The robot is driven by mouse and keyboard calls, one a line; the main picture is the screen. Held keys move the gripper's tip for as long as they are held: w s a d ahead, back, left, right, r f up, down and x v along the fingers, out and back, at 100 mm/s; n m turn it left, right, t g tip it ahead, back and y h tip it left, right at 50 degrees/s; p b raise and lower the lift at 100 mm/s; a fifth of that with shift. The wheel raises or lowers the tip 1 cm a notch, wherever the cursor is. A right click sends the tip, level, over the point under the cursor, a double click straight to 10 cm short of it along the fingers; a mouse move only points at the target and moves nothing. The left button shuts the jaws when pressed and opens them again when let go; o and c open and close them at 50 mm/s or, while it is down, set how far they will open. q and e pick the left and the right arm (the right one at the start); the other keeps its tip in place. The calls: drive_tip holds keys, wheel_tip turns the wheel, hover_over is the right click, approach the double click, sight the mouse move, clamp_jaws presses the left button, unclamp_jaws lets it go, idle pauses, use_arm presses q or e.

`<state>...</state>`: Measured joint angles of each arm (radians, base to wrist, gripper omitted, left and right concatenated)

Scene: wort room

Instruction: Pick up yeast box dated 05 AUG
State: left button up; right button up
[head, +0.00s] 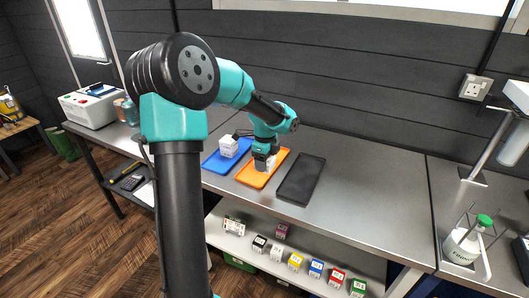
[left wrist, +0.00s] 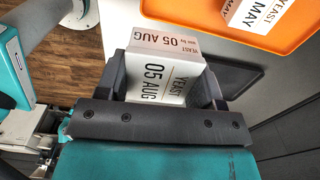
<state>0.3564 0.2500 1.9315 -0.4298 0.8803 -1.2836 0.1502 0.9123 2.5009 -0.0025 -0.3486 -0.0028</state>
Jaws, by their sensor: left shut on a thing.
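In the left wrist view a white yeast box dated 05 AUG (left wrist: 163,80) sits between the two fingers of my left gripper (left wrist: 165,90), which is shut on it. In the head view my left gripper (head: 264,160) is over the orange tray (head: 250,178). A white box shows beside its fingers there; its print is too small to read. A second yeast box, with MAY in its date (left wrist: 262,18), lies on the orange tray in the left wrist view. Another white box (head: 228,146) stands on the blue tray (head: 212,163). My right gripper is out of view.
A black tray (head: 301,180) lies right of the orange one, with bare worktop (head: 370,195) beyond. Several small coloured boxes stand on the shelf below (head: 345,268). A green-capped bottle (head: 462,242) stands in a rack at right. A white machine (head: 92,105) is at left.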

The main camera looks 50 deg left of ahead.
use_arm(q)
drive_tip(key=s+d, duration=0.2)
drive_tip(key=shift+s+d+r, duration=0.15)
drive_tip(key=shift+s+d, duration=0.1)
drive_tip(key=shift+d, duration=0.15)
idle(0.3)
